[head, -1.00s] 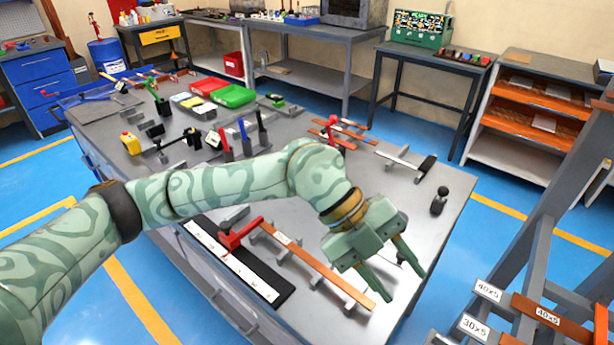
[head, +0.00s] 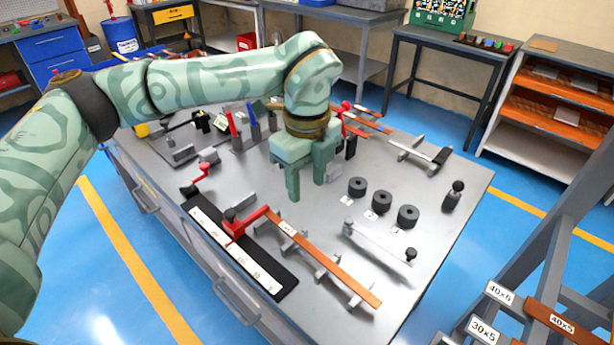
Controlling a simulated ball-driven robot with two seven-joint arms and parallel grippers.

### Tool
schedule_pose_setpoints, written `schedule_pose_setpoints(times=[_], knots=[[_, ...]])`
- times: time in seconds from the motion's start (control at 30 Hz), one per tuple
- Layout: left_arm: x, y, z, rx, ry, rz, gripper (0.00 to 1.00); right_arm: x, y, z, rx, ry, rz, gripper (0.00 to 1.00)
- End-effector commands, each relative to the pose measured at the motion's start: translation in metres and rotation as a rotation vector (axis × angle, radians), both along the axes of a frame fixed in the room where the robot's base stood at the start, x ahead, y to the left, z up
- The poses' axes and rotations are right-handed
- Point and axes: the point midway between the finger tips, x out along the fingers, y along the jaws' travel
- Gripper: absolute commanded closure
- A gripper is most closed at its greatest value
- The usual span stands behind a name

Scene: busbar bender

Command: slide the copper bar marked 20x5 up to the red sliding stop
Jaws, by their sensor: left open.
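A long copper bar (head: 330,262) lies across several low grey supports at the front of the bench. It has a small white label whose marking is too small to read. The red sliding stop (head: 236,226) with a black knob sits on the white scale strip (head: 238,252), at the bar's upper left end. The stop's red arm reaches close to that end; I cannot tell whether they touch. My left gripper (head: 307,188) is open and empty, pointing down above the bench beyond the bar, near its left end. My right gripper is not in view.
Three black discs (head: 381,202) and a pale bar on supports (head: 380,243) stand right of the gripper. A black knobbed post (head: 454,195) stands near the right edge. A small red crank (head: 201,173) is left. A rack with labelled bars (head: 560,320) is lower right.

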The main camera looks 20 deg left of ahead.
Motion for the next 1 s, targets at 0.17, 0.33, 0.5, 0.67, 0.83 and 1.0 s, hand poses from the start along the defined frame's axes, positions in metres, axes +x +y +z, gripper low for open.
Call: schedule_pose_setpoints(times=[0.17,0.33,0.5,0.67,0.83,1.0], knots=[[0.0,0.0,-0.022,0.0,0.003,-0.002,0.56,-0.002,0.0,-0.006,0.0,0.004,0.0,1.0],[-0.001,0.0,-0.056,0.0,0.007,-0.002,0.56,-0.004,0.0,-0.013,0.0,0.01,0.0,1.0],[-0.001,0.0,-0.09,-0.001,0.006,-0.002,0.56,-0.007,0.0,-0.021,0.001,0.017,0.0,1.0],[-0.001,0.0,-0.122,-0.001,0.006,-0.002,0.56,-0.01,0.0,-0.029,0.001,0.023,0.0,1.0],[-0.001,0.0,-0.147,-0.001,0.004,-0.002,0.56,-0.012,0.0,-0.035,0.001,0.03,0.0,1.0],[-0.001,0.0,-0.159,-0.001,0.003,-0.002,0.56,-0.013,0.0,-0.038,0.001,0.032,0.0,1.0]])
